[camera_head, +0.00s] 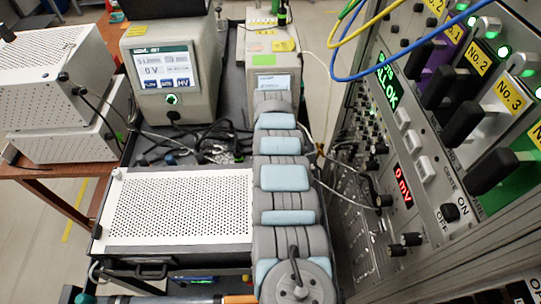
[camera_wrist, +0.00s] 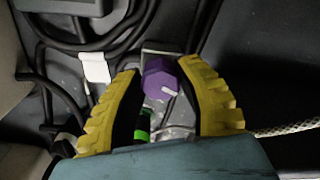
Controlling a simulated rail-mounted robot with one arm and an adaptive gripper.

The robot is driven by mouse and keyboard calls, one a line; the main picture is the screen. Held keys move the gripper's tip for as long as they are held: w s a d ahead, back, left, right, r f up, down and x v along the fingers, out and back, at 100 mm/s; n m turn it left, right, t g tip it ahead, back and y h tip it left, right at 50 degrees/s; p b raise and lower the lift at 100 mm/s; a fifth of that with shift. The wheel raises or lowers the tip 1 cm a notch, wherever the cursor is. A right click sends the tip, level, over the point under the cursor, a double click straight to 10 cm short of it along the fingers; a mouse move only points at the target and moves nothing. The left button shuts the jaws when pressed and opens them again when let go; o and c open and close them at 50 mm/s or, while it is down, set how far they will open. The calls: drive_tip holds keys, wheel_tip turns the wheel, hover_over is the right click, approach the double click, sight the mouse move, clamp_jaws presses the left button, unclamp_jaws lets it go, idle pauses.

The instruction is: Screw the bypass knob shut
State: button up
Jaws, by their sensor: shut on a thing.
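The bypass knob (camera_wrist: 159,82) is purple and faceted, with a pale mark on its face, and shows in the middle of the wrist view. My gripper (camera_wrist: 158,70) has two ribbed yellow fingers, one on each side of the knob, shut on it. A small green and black part (camera_wrist: 143,125) shows between the fingers, nearer the palm. In the head view my own grey and blue arm reaches away from me, and I cannot make out the gripper or the knob there.
Black cables (camera_wrist: 85,45) with a white tag (camera_wrist: 94,68) lie left of the fingers in the wrist view. A light rope-like cord (camera_wrist: 285,130) lies at right. In the head view, a perforated white box (camera_head: 180,205) stands left of my arm and an instrument rack (camera_head: 440,150) right.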

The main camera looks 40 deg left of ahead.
drive_tip(key=m, duration=0.4)
drive_tip(key=shift+m+p, duration=0.3)
drive_tip(key=shift+m, duration=0.1)
drive_tip(key=m, duration=0.3)
drive_tip(key=shift+m+p, duration=0.3)
drive_tip(key=shift+p, duration=0.1)
drive_tip(key=m+p, duration=0.1)
drive_tip(key=m, duration=0.2)
drive_tip(key=shift+d+m, duration=0.1)
drive_tip(key=shift+m, duration=0.2)
drive_tip(key=m+p, duration=0.1)
drive_tip(key=m, duration=0.2)
drive_tip(key=shift+s+m, duration=0.1)
drive_tip(key=shift+m, duration=0.2)
clamp_jaws()
drive_tip(key=m, duration=0.2)
drive_tip(key=shift+m+p, duration=0.3)
drive_tip(key=m, duration=0.4)
drive_tip(key=shift+m+p, duration=0.3)
drive_tip(key=shift+p, duration=0.05)
drive_tip(key=m, duration=0.3)
drive_tip(key=shift+f+m, duration=0.1)
drive_tip(key=shift+m, duration=0.2)
drive_tip(key=shift+m+b, duration=0.5)
drive_tip(key=shift+m, duration=1.5)
